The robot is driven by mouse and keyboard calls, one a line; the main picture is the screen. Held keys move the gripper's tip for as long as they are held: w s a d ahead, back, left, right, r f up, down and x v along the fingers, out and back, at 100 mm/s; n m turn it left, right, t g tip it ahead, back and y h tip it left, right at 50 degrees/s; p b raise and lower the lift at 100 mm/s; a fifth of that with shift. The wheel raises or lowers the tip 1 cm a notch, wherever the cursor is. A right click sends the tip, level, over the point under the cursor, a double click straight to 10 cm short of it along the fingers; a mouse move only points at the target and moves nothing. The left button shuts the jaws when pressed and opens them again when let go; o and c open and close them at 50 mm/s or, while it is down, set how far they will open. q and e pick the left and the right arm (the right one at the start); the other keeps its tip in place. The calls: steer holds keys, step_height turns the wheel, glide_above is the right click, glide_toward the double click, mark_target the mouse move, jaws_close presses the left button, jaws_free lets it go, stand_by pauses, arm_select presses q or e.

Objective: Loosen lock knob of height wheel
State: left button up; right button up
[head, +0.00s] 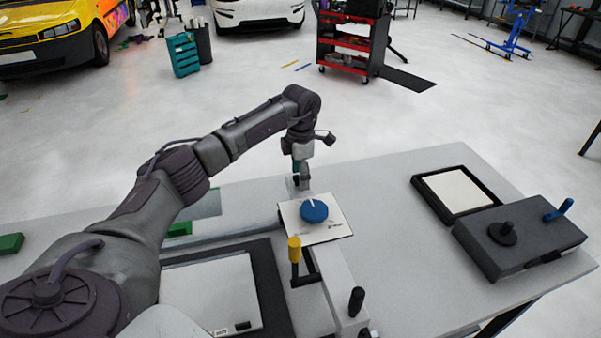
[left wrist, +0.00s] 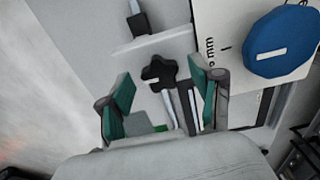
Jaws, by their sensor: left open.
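The height wheel (head: 314,211) is a blue round knob with a white mark on a white plate (head: 333,232) on the bench. It also shows at the upper right of the left wrist view (left wrist: 283,42). A black star-shaped lock knob (left wrist: 160,72) sits left of the plate, between the open fingers of my left gripper (left wrist: 160,98) in the left wrist view. I cannot tell whether the fingers touch it. In the head view my left gripper (head: 301,180) points down just behind the plate and hides the lock knob. My right gripper is not in view.
A yellow-topped lever (head: 294,250) and a black handle (head: 356,301) stand in front of the plate. A dark box with a black knob and blue lever (head: 520,240) and a black-framed tray (head: 424,190) lie at the right. The bench between is clear.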

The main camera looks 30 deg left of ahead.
arm_select(q)
steer(key=c, duration=1.1)
steer(key=shift+c, duration=0.2)
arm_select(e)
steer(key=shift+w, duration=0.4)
